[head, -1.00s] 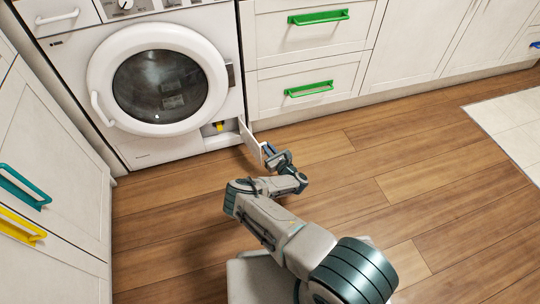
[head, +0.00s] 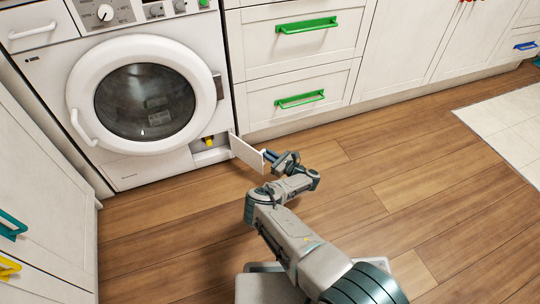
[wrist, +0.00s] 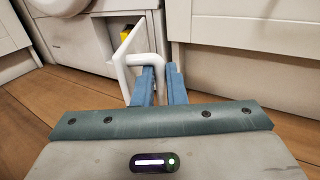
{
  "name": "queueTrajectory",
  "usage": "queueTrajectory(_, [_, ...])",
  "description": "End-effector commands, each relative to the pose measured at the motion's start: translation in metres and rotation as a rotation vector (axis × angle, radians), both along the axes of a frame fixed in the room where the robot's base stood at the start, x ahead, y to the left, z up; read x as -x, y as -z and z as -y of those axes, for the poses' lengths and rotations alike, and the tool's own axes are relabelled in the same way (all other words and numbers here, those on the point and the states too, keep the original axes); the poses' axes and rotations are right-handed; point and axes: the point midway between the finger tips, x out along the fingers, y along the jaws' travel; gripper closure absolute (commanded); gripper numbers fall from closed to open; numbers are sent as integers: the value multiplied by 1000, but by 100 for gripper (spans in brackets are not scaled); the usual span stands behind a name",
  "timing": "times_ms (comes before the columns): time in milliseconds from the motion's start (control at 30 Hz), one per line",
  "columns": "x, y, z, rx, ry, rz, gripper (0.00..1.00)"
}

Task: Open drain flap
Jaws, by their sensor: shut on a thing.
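The drain flap (head: 246,151) is a small white panel at the lower right of the white dryer (head: 135,172). It stands swung out to the right, with the recess behind it uncovered. A yellow part (head: 209,141) shows inside the recess. My gripper (head: 268,155) is at the flap's free edge. In the wrist view, my gripper's blue fingers (wrist: 160,82) are shut on the white handle (wrist: 140,59) of the flap (wrist: 130,45). The yellow part also shows behind the flap in the wrist view (wrist: 127,40).
The dryer's round door (head: 145,100) is shut. White drawers with green handles (head: 300,100) stand to the right of the dryer. A cabinet with teal and yellow handles (head: 10,268) stands at the left. The wooden floor (head: 170,240) is clear.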

Motion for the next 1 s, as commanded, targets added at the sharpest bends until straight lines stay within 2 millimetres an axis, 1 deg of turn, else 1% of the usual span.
queueTrajectory(33, [-3,-9,-10,-13,-17,16,86])
queueTrajectory(67, [-3,-9,-11,-13,-18,16,78])
queueTrajectory(100, [-3,-9,-10,-13,-17,16,67])
queueTrajectory(567, [-3,-9,3,-11,2,15,67])
queueTrajectory(667, [3,-8,13,-9,6,14,67])
queueTrajectory(800, [19,-5,33,-6,11,12,67])
queueTrajectory(1000, [39,-1,46,-3,-3,5,67])
